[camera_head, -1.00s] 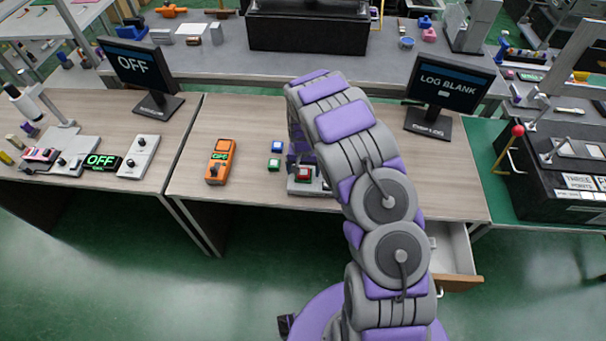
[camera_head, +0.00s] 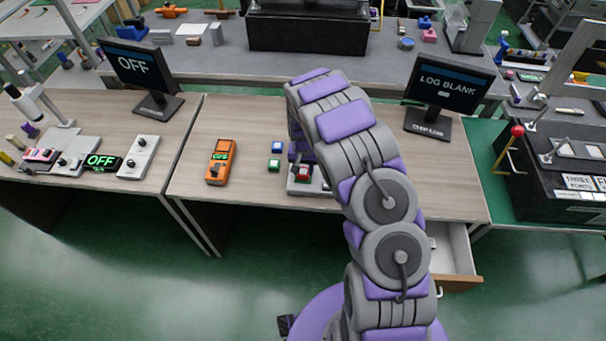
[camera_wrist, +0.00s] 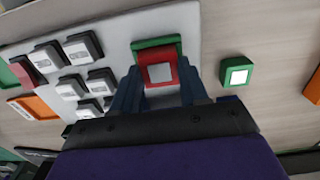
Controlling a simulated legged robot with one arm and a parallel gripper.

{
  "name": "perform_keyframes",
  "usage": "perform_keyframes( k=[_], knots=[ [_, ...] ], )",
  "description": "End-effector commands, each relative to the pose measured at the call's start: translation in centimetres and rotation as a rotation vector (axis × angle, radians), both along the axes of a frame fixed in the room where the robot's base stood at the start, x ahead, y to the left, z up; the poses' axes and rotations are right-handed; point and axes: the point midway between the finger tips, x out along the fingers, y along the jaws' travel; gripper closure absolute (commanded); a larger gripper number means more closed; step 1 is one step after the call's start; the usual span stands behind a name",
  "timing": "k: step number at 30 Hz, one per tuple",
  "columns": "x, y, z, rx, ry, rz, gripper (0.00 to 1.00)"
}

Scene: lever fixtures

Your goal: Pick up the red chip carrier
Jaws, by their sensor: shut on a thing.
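The red chip carrier (camera_wrist: 158,67) has a pale square chip on its face and shows between my fingers in the wrist view. It also shows in the head view as a small red block (camera_head: 303,172). My gripper (camera_wrist: 160,92) is shut on it, with one blue-grey finger on either side. A green frame or pad (camera_wrist: 157,43) shows around its far edge, on the light grey fixture plate (camera_wrist: 105,28). I cannot tell whether the carrier touches the plate. In the head view my arm hides part of the fixture and most of the gripper.
A green carrier (camera_wrist: 236,71) stands apart on the wood table, and a blue one (camera_head: 277,147) is near it. Grey push buttons (camera_wrist: 83,47) fill the plate's left side. An orange meter (camera_head: 221,162) lies further left. An open drawer (camera_head: 455,262) juts out below the table.

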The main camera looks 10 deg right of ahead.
Motion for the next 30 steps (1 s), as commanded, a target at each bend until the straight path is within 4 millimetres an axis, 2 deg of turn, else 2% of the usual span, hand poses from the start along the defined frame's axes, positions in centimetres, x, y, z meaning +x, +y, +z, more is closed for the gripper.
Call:
perform_keyframes(
  k=[30],
  knots=[
    [0.1, 0.0, 4.7, 0.0, -0.002, -0.001, 0.75]
  ],
)
